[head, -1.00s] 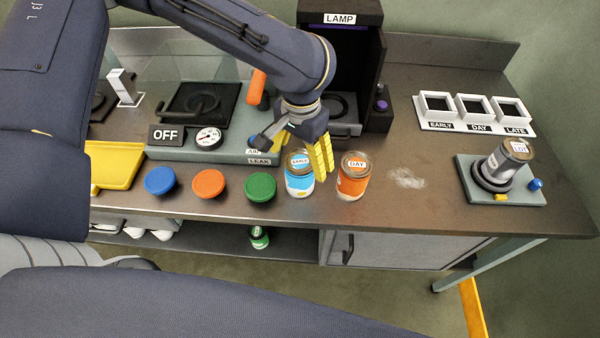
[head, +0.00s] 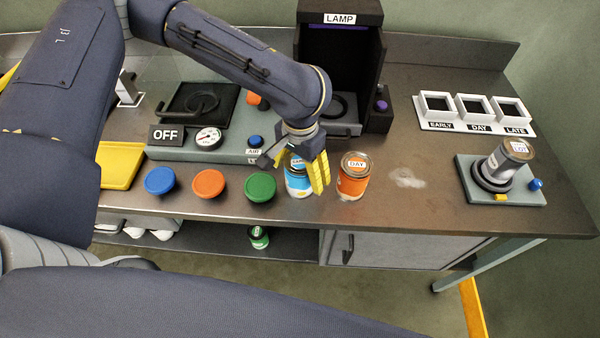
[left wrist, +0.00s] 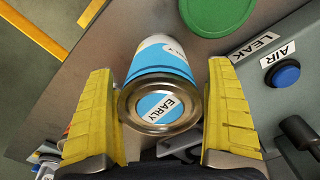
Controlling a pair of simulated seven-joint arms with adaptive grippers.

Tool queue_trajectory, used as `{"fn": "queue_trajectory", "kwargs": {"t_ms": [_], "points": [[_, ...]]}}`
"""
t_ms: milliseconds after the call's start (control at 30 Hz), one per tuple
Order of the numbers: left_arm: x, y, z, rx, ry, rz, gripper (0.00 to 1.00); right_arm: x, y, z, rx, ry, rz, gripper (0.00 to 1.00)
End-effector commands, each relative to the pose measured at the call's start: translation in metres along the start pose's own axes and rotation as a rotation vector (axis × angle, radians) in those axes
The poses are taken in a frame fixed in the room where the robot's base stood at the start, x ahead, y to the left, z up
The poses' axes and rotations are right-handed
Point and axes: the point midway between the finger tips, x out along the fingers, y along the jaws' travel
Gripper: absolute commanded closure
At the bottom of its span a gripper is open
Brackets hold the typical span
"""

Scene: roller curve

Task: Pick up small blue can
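The small blue can (head: 297,183), with a blue-and-white side and a lid labelled EARLY, stands on the bench between the green disc and the orange can. My left gripper (head: 319,173) is at the can from above, its yellow fingers partly hiding it in the head view. In the left wrist view the blue can (left wrist: 160,95) lies between the two yellow fingers of the left gripper (left wrist: 162,118). The fingers are apart, with a narrow gap at the right finger and the left finger close to the lid rim. My right gripper is not in view.
An orange can (head: 353,178) labelled DAY stands just right of the gripper. Green (head: 260,187), orange (head: 209,183) and blue (head: 160,181) discs line the front edge at left. The dark LAMP box (head: 339,70) stands behind. Bench right of the orange can is mostly clear.

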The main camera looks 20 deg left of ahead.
Motion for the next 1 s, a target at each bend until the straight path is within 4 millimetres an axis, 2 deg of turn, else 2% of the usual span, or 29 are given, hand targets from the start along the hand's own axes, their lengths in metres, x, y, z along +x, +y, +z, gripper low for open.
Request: {"fn": "queue_trajectory", "kwargs": {"t_ms": [67,500,833,1000], "points": [[0.0,0.0,0.0,0.0,0.0,0.0,0.23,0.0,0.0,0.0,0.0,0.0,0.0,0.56],[0.0,0.0,0.0,0.0,0.0,0.0,0.75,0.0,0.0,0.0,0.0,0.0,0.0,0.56],[-0.002,0.0,0.0,0.001,0.001,0.0,0.76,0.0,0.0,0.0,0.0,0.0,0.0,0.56],[-0.011,0.0,-0.001,0.001,0.003,-0.001,0.76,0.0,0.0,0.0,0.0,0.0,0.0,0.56]]}}
